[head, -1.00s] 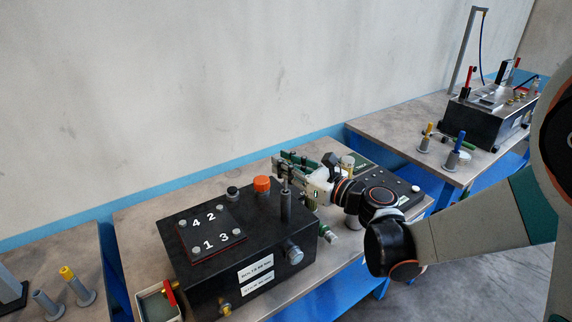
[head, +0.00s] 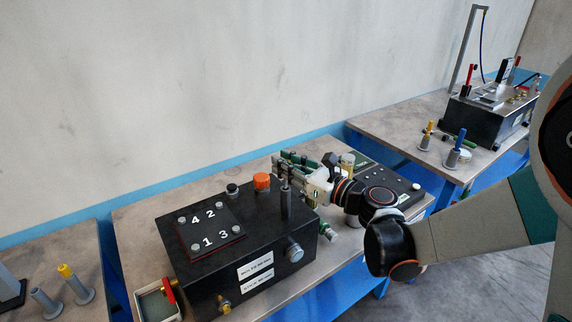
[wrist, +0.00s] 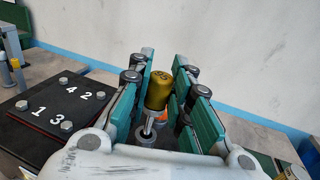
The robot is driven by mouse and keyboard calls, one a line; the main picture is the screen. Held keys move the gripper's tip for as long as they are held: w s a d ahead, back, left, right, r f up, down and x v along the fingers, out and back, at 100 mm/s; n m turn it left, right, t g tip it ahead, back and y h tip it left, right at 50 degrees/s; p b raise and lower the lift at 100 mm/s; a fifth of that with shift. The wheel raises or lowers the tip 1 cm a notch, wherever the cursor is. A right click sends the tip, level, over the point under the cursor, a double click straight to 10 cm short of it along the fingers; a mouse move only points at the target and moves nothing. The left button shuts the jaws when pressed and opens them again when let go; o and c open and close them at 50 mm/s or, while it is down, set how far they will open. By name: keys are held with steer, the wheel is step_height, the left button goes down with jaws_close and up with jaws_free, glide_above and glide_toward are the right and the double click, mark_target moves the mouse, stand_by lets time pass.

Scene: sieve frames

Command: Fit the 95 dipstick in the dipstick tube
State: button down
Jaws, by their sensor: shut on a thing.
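The dipstick shows in the wrist view as a yellow-gold cylindrical head (wrist: 158,91) with marks on its top and a thin metal stem below. My gripper (wrist: 163,80) has its teal-padded fingers closed around the head. A grey ring shows below the stem; whether the stem is inside it I cannot tell. In the head view my gripper (head: 290,167) is over the right end of the black box (head: 240,253), beside the dark upright tube (head: 286,208), which I take for the dipstick tube. The dipstick's head is not clearly seen there.
An orange cap (head: 262,181) and a dark cap (head: 232,189) stand on the box, with a numbered bolted plate (head: 207,229) to the left. A small tray (head: 147,312) is at the front left. A second bench (head: 400,122) stands at the right.

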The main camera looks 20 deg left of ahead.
steer(key=shift+f+b, duration=1.35)
steer(key=shift+f, duration=0.2)
steer(key=shift+f+b, duration=0.35)
steer(key=shift+f, duration=0.25)
steer(key=c, duration=1.4)
jaws_free()
steer(key=v, duration=1.2)
